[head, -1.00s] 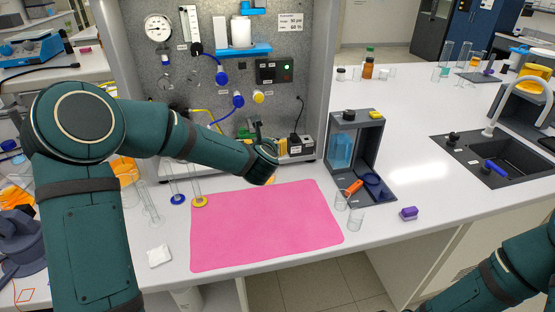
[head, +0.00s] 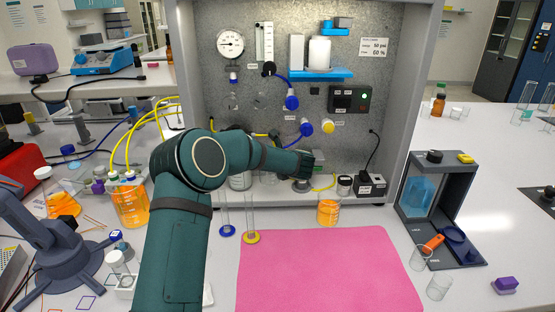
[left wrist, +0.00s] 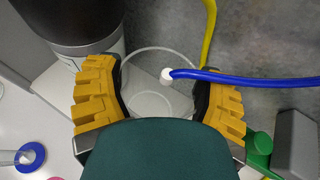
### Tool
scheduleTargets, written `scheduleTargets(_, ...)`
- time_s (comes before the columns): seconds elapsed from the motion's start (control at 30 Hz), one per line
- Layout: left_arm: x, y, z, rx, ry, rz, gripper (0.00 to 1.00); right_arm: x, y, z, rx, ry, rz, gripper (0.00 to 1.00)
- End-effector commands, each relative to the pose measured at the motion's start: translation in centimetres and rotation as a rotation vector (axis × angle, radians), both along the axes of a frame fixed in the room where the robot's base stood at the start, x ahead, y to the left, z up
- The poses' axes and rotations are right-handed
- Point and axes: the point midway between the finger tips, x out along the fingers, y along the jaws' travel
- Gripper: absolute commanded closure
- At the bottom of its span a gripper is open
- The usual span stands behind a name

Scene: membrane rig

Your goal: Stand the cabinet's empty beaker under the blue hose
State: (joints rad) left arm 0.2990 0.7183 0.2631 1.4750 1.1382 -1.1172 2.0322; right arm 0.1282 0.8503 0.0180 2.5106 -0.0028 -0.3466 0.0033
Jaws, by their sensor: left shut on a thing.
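My left gripper (left wrist: 160,100) is shut on a clear empty beaker (left wrist: 152,102), one yellow-padded finger on each side. The blue hose (left wrist: 240,77) comes in from the right in the left wrist view, its white tip above the beaker's mouth. I cannot tell the height gap, or whether the beaker's base touches the cabinet floor. In the head view my left arm reaches into the grey cabinet (head: 395,110) and its forearm hides the fingers and beaker. The blue hose (head: 288,138) runs from a blue fitting behind it. My right gripper is out of view.
An orange-filled beaker (head: 328,212) stands at the cabinet's front edge. A dark-topped cylinder (left wrist: 85,25) is close to the left finger. A yellow hose (left wrist: 208,35) hangs nearby.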

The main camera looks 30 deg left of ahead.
Motion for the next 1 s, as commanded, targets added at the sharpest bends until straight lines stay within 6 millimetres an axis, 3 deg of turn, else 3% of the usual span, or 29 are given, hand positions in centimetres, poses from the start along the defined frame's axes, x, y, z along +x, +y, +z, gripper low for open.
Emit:
scheduleTargets(0.03,-0.1,0.9,1.0,0.011,-0.019,0.022,0.66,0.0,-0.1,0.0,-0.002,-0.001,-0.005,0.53)
scheduleTargets(0.17,-0.2,1.1,1.0,0.014,-0.022,0.03,0.66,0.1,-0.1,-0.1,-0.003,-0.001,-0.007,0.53)
scheduleTargets(0.57,-0.2,1.1,-1.3,0.014,-0.021,0.028,0.66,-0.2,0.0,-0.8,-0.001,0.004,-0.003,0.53)
scheduleTargets(0.7,-0.1,0.9,-2.1,0.011,-0.019,0.025,0.66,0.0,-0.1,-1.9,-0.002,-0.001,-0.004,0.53)
scheduleTargets(1.0,-0.1,0.8,-2.4,0.009,-0.016,0.021,0.66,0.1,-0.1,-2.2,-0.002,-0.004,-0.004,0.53)
